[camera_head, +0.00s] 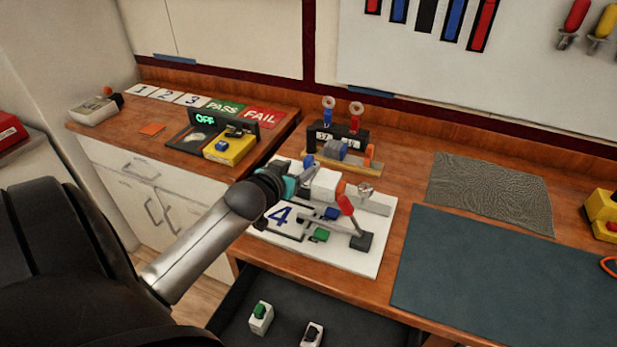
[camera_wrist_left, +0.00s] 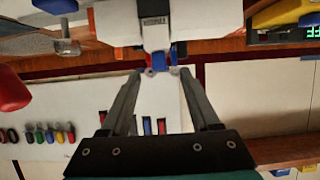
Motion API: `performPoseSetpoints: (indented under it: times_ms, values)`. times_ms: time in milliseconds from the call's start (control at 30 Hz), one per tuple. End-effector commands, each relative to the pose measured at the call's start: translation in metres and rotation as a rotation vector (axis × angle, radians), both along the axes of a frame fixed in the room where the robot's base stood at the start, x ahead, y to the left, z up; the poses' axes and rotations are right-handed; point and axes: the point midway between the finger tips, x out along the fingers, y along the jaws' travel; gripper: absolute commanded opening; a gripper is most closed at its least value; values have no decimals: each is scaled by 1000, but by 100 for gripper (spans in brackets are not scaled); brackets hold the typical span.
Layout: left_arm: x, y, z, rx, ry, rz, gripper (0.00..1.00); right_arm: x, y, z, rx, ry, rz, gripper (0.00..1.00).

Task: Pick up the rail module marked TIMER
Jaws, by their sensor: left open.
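My left gripper (camera_head: 303,176) reaches over the white board (camera_head: 375,258) on the wooden bench. It is open. In the left wrist view its fingertips (camera_wrist_left: 160,74) are apart, close to a white block with a dark label and a blue part (camera_wrist_left: 157,57). I cannot tell whether they touch it. In the camera_head view a white block (camera_head: 325,183) shows beside the gripper. A green-topped module (camera_head: 261,318) and a dark-topped module (camera_head: 312,335) stand in the open drawer. I cannot read TIMER on any module. My right gripper is out of view.
A red-handled lever (camera_head: 346,206) rises from the board close to the gripper. Behind stands a dark holder (camera_head: 338,137) with ring-topped tools. A yellow tester (camera_head: 230,148) is at the left. The teal mat (camera_head: 500,280) at the right is clear.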

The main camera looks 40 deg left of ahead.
Motion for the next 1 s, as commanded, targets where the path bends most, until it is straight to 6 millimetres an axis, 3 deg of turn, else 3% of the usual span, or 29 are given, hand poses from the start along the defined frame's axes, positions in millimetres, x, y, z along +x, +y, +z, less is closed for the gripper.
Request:
performPoseSetpoints:
  times_ms: [167, 500, 867, 1000]
  values:
    - [7, 2, -3, 0, 0, -1, 62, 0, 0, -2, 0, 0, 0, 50]
    - [43, 12, -17, 0, 0, -1, 62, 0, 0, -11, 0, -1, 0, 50]
    - [49, 14, -20, 0, 1, -1, 62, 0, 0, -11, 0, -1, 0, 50]
    - [49, 14, -20, 0, 1, -1, 49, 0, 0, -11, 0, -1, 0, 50]
